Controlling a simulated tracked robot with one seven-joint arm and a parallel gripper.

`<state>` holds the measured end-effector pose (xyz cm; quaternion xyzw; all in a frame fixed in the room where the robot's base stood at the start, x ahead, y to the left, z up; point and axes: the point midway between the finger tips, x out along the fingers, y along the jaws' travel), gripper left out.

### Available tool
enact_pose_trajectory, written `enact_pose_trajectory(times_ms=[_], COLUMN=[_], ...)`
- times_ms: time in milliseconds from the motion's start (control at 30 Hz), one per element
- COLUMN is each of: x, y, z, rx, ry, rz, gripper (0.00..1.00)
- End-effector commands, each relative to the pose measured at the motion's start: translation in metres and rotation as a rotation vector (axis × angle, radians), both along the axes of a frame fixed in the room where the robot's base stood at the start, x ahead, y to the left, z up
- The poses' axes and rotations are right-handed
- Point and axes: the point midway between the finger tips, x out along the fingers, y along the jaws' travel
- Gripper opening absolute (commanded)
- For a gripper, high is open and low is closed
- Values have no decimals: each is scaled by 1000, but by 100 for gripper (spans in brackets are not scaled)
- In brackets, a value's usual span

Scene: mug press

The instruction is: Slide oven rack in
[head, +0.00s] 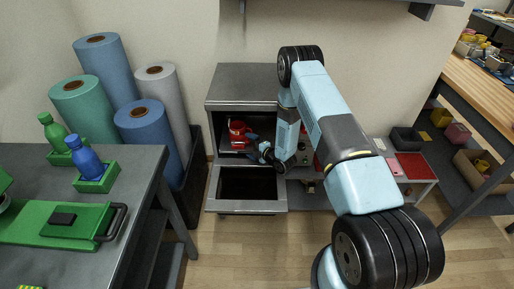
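The oven is a grey metal cabinet (243,86) against the back wall, with its front open. Its door (248,208), with a dark panel, is lowered in front. Inside the opening, a red mug (238,129) stands on what looks like the rack (225,149), at the level just above the door. How far the rack sticks out is too small to tell. My gripper (262,148) is at the oven opening, just right of the mug and close to the rack's front. Its fingers are small and partly hidden, so contact with the rack cannot be told.
A grey workbench (135,160) with green trays and bottles stands at the left. Fabric rolls (147,128) stand between it and the oven. A low shelf with a red tray (411,165) is right of the oven. Wooden floor (240,250) is clear in front.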

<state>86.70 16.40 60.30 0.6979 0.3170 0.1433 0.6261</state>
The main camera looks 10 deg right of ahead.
Motion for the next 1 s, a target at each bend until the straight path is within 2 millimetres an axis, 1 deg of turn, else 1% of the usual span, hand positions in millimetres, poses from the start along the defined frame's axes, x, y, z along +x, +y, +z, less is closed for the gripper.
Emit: enact_pose_trajectory(times_ms=[33,100,267,300,333,367,500,667,1000], x=[9,-2,-32,-39,-44,-49,-66,-80,-83], y=[-12,-15,-22,-23,-24,-24,-19,-19,-19], z=[35,45,61,64,67,68,67,71,71], rx=[9,7,5,2,4,4,7,8,10], ry=[-57,-59,-66,-67,-68,-65,-49,-44,-39], rz=[-18,-21,-24,-24,-24,-22,-9,-4,-3], gripper=[76,76,76,72,46,35,35,35,35])
